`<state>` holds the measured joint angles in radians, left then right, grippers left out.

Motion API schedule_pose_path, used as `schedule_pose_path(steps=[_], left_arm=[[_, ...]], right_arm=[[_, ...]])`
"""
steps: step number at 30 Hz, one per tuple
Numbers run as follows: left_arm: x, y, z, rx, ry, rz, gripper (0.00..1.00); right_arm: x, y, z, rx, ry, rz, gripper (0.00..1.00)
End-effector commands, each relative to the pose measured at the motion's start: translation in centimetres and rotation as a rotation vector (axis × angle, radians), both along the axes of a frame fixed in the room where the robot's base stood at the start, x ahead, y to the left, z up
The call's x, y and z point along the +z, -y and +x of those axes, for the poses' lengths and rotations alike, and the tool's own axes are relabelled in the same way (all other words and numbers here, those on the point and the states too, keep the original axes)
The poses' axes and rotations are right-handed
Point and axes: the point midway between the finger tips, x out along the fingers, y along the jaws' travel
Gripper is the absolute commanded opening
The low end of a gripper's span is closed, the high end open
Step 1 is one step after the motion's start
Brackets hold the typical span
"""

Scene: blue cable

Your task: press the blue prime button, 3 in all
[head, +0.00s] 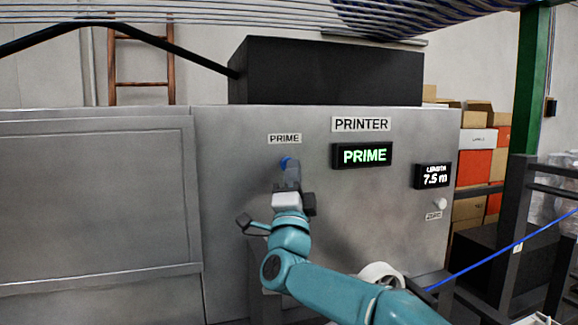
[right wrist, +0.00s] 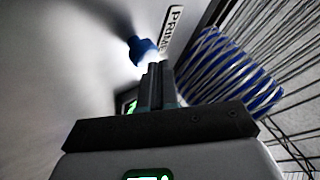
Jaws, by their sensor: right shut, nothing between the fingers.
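The blue prime button (head: 286,161) sticks out of the grey printer panel under a small PRIME label (head: 284,139). In the head view my right gripper (head: 290,170) is at the button and covers part of it. In the right wrist view the blue button (right wrist: 139,48) stands just beyond the tips of my right gripper (right wrist: 154,66), beside the PRIME label. The fingers are shut with nothing between them. I cannot tell for certain whether the tips touch the button. My left gripper is not in view.
A display (head: 362,155) reads PRIME in green below the PRINTER sign (head: 361,124). A length display (head: 433,176) reads 7.5 m, with a white zero knob (head: 439,203) below it. A blue cable (head: 480,262) runs at the right. Boxes (head: 474,165) stand behind.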

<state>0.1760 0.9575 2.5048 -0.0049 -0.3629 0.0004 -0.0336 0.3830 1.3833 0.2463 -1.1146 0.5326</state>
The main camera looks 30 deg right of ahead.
Motion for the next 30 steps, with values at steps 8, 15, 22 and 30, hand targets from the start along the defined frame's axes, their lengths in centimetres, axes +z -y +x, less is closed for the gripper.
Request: schedule_pose_path(steps=[8, 15, 22, 30], left_arm=[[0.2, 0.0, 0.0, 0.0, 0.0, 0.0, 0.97], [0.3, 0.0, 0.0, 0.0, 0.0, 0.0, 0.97], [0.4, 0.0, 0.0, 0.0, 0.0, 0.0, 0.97], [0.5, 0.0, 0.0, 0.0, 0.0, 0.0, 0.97]], right_arm=[[0.0, 0.1, 0.3, 0.0, 0.0, 0.0, 0.0], [0.0, 0.2, 0.6, 0.0, 0.0, 0.0, 0.0], [0.0, 0.2, 0.9, 0.001, -0.001, 0.0, 0.0], [0.0, 0.3, 1.2, 0.001, -0.001, 0.0, 0.0]])
